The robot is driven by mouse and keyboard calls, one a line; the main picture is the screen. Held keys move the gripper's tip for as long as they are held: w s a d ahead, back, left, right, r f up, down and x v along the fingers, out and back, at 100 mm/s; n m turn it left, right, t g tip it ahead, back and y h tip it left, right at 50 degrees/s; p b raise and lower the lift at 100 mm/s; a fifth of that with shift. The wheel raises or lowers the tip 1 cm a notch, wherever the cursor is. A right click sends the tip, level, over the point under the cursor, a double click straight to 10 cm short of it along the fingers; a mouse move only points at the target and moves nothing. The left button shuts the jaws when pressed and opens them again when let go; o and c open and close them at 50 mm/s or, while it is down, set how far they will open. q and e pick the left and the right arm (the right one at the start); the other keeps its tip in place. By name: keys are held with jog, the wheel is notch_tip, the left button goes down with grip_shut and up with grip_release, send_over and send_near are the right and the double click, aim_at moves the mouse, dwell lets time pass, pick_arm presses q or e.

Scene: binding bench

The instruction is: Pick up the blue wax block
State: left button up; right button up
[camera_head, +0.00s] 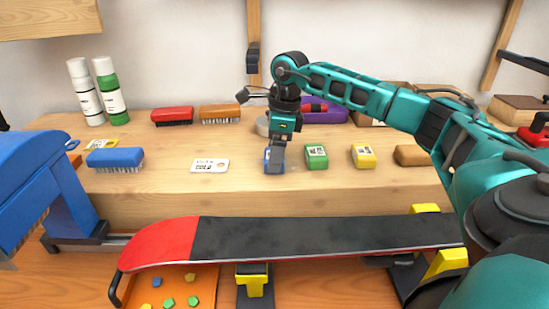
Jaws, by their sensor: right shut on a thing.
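The blue wax block (267,155) is on the wooden bench shelf, left of the green wax block (316,156) and the yellow wax block (363,156). My right gripper (276,159) comes down on it from above and is shut on it. I cannot tell whether the block is still touching the shelf. My left gripper is not in view.
A white card (210,165) lies left of the gripper. A blue brush (115,159) and two bottles (110,91) are further left. A snowboard or ski (330,236) lies across the front. A brown block (411,155) sits at the right.

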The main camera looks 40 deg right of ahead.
jog(key=shift+r, duration=0.2)
notch_tip(320, 180, up, 20)
jog(key=p, duration=0.3)
jog(key=shift+f, duration=0.15)
